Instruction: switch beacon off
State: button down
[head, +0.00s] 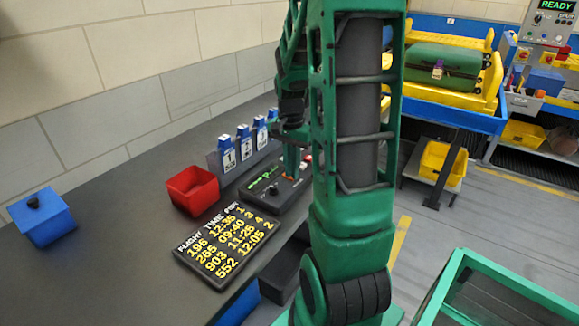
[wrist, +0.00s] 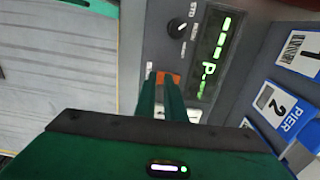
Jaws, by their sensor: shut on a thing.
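A dark control box (head: 268,204) sits on the bench, left of my arm in the head view. In the wrist view the control box (wrist: 158,45) shows a black knob (wrist: 178,27), a green-lit display (wrist: 213,60) and a small orange switch (wrist: 172,76). My gripper's (wrist: 163,78) two green fingers reach down to the orange switch and are closed on it. In the head view my gripper (head: 290,170) is over the box, partly hidden by my arm. The switch's position is hidden by the fingers. I cannot make out a beacon lamp.
Blue-and-white numbered pier tags (head: 245,143) stand behind the box. A red bin (head: 192,190), a flight-times board (head: 226,247) and a blue box (head: 42,217) are on the bench. A green suitcase (head: 437,72) lies in a yellow tray (head: 402,84) at the back right.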

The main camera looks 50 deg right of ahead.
jog(key=shift+s+d+f, duration=0.1)
jog(key=shift+s+f, duration=0.45)
jog(key=shift+s, duration=0.2)
jog(key=shift+w, duration=0.1)
jog(key=shift+w+a, duration=0.2)
jog(key=shift+w, duration=0.6)
jog(key=shift+w+r, duration=0.1)
jog(key=shift+r, duration=0.05)
jog(key=shift+w+r, duration=0.1)
jog(key=shift+r, duration=0.2)
jog(key=shift+w+d+r, duration=0.1)
jog(key=shift+w+r, duration=0.75)
notch_tip(320, 180, up, 12)
jog(key=s, duration=0.1)
jog(key=shift+s+r, duration=0.2)
jog(key=shift+s, duration=0.15)
